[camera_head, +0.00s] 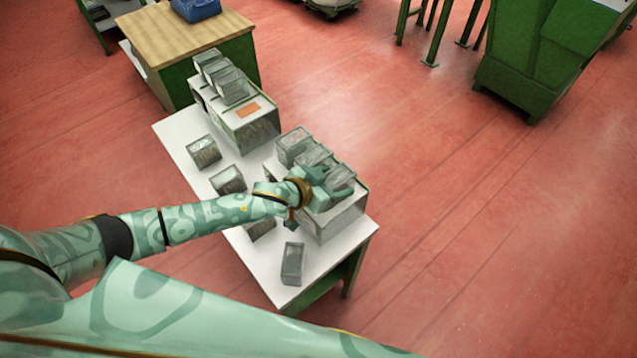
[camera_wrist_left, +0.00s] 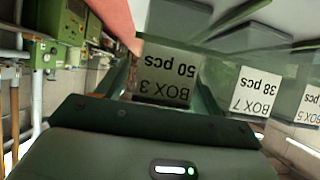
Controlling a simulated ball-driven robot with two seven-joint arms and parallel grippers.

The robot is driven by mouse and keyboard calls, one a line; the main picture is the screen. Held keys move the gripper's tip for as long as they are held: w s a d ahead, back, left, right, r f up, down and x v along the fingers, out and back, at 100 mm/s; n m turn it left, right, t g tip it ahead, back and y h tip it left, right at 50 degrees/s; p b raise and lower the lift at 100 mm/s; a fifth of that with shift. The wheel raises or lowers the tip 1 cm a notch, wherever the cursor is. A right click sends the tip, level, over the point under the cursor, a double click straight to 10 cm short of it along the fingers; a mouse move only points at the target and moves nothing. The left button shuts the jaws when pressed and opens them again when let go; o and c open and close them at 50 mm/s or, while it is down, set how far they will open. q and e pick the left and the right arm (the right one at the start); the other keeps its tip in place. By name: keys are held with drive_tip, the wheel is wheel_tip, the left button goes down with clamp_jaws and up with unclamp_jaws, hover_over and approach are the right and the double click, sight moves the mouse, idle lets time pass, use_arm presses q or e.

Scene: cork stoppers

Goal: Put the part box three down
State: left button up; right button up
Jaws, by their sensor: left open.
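The part box three, a clear grey box with an upside-down label reading "BOX 3, 50 pcs" (camera_wrist_left: 166,72), shows in the left wrist view directly ahead of my left gripper, between its fingers. In the head view a box at the near end of a row (camera_head: 341,178) sits on a white-topped case, at my left gripper (camera_head: 325,187), and appears to be this one. The jaws are open around it, and I see no grip on it. The gripper hides part of the box and case. My right gripper is not in view.
Box 7 (camera_wrist_left: 257,92) and box 5 (camera_wrist_left: 311,106) stand beside it. A second case (camera_head: 252,128) carries more boxes at the white table's far end. Loose boxes stand on the table (camera_head: 283,291), including one grey box (camera_head: 292,263) near the front. Bare tabletop surrounds it.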

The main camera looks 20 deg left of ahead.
use_arm(q)
drive_tip(key=p+v, duration=0.1)
drive_tip(key=v, duration=1)
